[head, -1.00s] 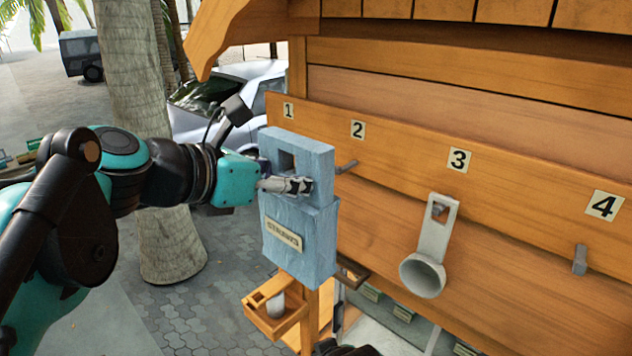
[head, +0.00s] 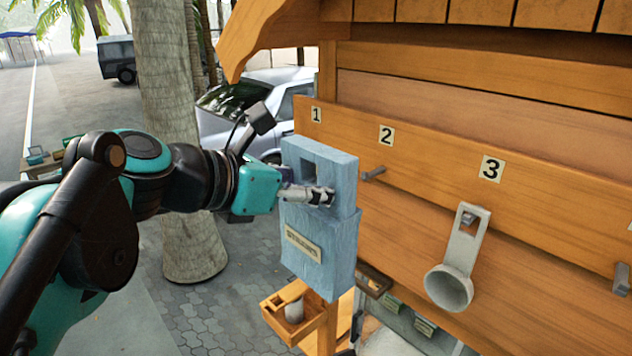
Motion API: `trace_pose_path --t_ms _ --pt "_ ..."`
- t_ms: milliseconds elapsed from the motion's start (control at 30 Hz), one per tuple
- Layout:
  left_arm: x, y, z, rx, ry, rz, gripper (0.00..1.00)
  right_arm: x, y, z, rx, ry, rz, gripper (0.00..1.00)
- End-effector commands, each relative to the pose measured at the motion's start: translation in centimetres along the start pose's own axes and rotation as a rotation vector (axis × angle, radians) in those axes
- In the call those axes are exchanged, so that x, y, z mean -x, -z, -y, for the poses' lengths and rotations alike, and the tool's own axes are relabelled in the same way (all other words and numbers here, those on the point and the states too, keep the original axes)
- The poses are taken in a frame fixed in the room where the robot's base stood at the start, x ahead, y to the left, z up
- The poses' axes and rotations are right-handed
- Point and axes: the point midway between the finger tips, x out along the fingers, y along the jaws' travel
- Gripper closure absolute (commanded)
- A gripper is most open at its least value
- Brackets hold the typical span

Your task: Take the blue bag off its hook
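The blue bag (head: 318,252) is a pale blue block-like shape with a small lettered label and a square hole in its narrower upper part. It is upright in front of the wooden board, under number 1. My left gripper (head: 318,195) reaches in from the left and appears shut on the upper part, just below the hole. One finger lies across the front face; the other is hidden. No peg shows in the hole, and I cannot tell whether the bag still rests on its hook. My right gripper is not in view.
The wooden board (head: 440,160) carries number labels. An empty peg (head: 373,173) is under 2, and a grey scoop (head: 452,275) hangs under 3. A small wooden tray (head: 288,318) is below the bag. A palm trunk (head: 168,110) stands behind my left arm.

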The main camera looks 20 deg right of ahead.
Motion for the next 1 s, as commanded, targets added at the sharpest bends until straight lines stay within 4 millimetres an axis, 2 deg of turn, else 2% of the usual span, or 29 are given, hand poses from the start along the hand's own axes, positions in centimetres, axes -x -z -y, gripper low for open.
trace_pose_path --t_ms 1000 --pt "-1.2 3.0 0.0 0.000 0.000 0.001 0.77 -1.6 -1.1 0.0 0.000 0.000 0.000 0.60"
